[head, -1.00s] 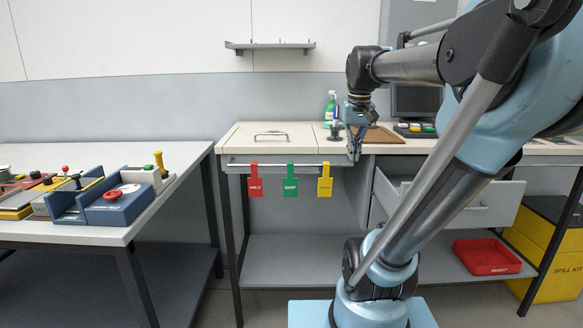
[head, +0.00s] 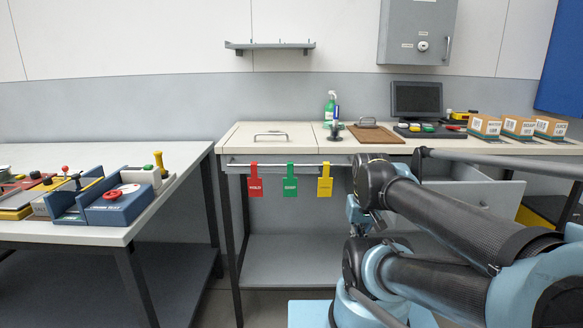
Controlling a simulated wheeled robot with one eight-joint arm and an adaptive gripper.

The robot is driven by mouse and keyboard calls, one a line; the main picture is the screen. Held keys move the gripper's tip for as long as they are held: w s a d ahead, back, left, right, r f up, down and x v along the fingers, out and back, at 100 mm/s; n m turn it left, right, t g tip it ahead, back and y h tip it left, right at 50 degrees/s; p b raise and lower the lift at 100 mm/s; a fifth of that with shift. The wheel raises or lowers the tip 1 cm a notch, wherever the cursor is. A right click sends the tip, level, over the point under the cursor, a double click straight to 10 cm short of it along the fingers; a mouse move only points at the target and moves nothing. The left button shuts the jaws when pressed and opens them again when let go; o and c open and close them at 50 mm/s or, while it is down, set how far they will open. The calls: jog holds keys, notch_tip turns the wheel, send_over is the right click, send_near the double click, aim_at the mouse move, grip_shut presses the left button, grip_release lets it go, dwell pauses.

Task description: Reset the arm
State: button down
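My arm is folded low at the right of the head view, in front of the bench (head: 300,148). My gripper (head: 362,218) hangs pointing down below the bench's front edge, to the right of the yellow tag (head: 325,182). It is small and partly hidden by my arm links. I cannot make out whether its fingers are apart or together. I see nothing held in it.
Red (head: 255,182) and green (head: 290,182) tags hang from the rail beside the yellow one. A drawer (head: 490,190) stands open behind my arm. A left table (head: 130,225) carries control boxes. A monitor (head: 416,98) and cartons (head: 519,126) stand on the bench.

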jog(key=shift+w+f, duration=0.2)
jog(key=shift+w, duration=0.25)
